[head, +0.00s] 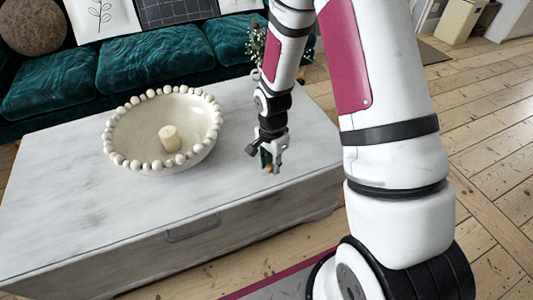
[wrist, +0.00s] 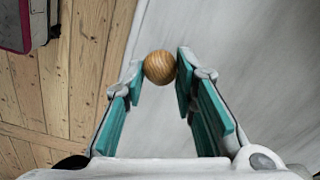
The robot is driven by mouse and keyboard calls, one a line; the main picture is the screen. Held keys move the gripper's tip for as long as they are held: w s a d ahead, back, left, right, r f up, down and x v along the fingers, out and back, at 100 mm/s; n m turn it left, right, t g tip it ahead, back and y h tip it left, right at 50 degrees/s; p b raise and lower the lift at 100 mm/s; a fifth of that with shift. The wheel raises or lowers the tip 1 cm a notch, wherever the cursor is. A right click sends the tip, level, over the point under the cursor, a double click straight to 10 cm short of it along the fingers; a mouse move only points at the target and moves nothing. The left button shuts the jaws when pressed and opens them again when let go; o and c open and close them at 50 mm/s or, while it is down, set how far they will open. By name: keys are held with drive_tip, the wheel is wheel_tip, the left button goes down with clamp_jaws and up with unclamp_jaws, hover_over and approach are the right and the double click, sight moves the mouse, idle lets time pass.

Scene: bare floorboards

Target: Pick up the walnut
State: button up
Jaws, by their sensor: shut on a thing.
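The walnut (wrist: 159,67) is a small round brown thing with a streaked surface, held between the two fingertips of my gripper (wrist: 160,72) in the wrist view. My gripper is shut on it, with a teal-lined finger on each side. In the head view my gripper (head: 268,163) points down over the right end of the pale table, and a small brown bit of the walnut (head: 269,169) shows at its tips. I cannot tell from these views whether the walnut touches the tabletop.
The pale grey table (head: 60,200) has a front drawer handle (head: 194,228). A cream bowl with a beaded rim (head: 117,158) stands on it, left of my gripper, with a cream candle (head: 170,138) inside. A teal sofa (head: 160,55) is behind. Floorboards (head: 490,140) lie to the right.

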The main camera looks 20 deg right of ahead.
drive_tip(key=s+r+p, duration=0.1)
drive_tip(key=s+p, duration=0.1)
drive_tip(key=s, duration=0.9)
drive_tip(key=w+a+r, duration=0.4)
drive_tip(key=w+a, duration=0.2)
drive_tip(key=w, duration=0.6)
drive_tip(key=w+a+r, duration=0.5)
drive_tip(key=w+a, duration=0.1)
drive_tip(key=w, duration=0.6)
drive_tip(key=w+a+r, duration=0.4)
drive_tip(key=w+a, duration=0.2)
drive_tip(key=w, duration=0.5)
drive_tip(key=shift+w+a+r+p, duration=0.3)
drive_tip(key=shift+w+a+p, duration=0.1)
drive_tip(key=shift+f+b, duration=2.65)
drive_tip(key=shift+f, duration=3.55)
drive_tip(key=shift+f, duration=0.25)
